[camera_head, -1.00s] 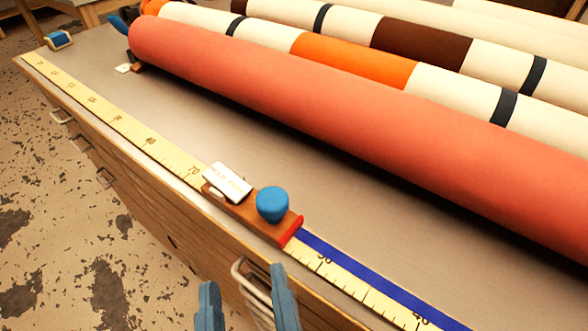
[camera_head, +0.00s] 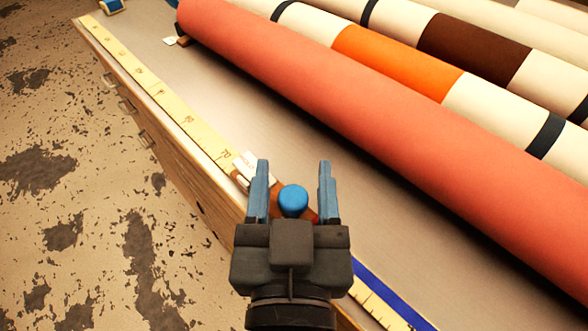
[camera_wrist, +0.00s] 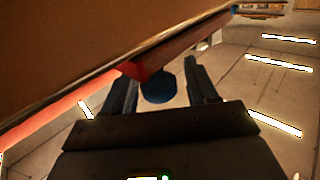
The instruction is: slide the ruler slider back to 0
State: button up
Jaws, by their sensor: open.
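The yellow ruler (camera_head: 160,92) runs along the table's front edge. The wooden slider (camera_head: 308,214) sits on it just past the 70 mark, mostly hidden behind my gripper. Its round blue knob (camera_head: 293,198) stands up from it; the knob also shows in the wrist view (camera_wrist: 158,88). My gripper (camera_head: 293,180) is open, with one blue finger on each side of the knob and gaps between. The slider's red end (camera_wrist: 142,70) shows in the wrist view. A white label (camera_head: 248,163) is at the slider's far end.
A long salmon roll (camera_head: 370,130) lies on the grey table (camera_head: 190,58) behind the ruler. White rolls with orange, brown and dark bands lie beyond it. Drawer handles (camera_head: 125,107) stick out from the table's front.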

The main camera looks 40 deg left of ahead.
jog(key=shift+w+a, duration=0.15)
jog(key=shift+w, duration=0.05)
grip_shut()
dwell(0.5)
